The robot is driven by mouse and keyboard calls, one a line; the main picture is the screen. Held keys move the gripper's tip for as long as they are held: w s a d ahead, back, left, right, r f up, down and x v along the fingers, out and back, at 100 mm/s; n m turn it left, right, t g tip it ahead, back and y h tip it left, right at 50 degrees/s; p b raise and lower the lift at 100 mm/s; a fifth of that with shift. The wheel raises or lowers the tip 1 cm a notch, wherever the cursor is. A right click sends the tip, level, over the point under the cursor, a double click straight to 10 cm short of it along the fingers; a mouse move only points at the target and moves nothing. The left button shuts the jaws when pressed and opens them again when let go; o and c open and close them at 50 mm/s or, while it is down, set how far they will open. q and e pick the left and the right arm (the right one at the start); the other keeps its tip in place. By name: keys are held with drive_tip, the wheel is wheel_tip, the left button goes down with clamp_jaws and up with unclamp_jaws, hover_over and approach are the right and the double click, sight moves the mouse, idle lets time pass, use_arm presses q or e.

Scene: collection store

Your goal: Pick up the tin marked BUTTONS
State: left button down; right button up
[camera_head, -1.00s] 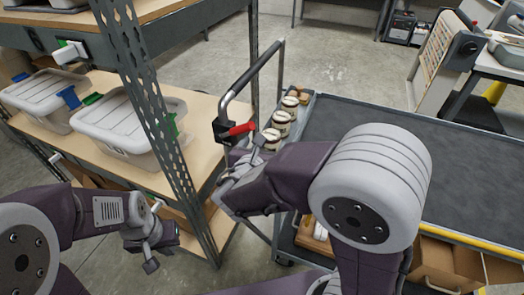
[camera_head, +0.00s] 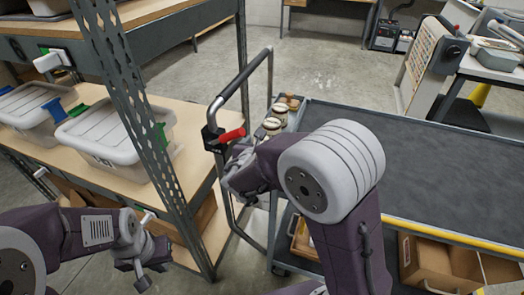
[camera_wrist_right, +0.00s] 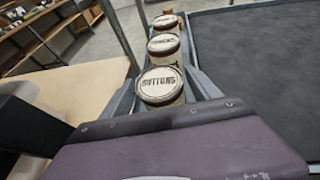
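The tin marked BUTTONS (camera_wrist_right: 160,86) stands upright, with a pale lid and dark lettering, nearest in a row of tins in the right wrist view. Two similar tins, a middle one (camera_wrist_right: 163,45) and a far one (camera_wrist_right: 165,21), stand behind it. In the head view, tin lids (camera_head: 270,125) show just right of my right gripper (camera_head: 238,172), which is beside the cart handle; my arm hides part of the row. My left gripper (camera_head: 143,262) is low at the left, away from the tins.
The cart's dark top (camera_head: 430,160) is bare right of the tins. Its upright handle (camera_head: 245,80) with a red lever (camera_head: 231,135) is close to my right gripper. A shelf post (camera_head: 150,130) and lidded grey bins (camera_head: 115,140) are on the left.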

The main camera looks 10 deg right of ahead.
clamp_jaws()
drive_tip(key=shift+r, duration=0.1)
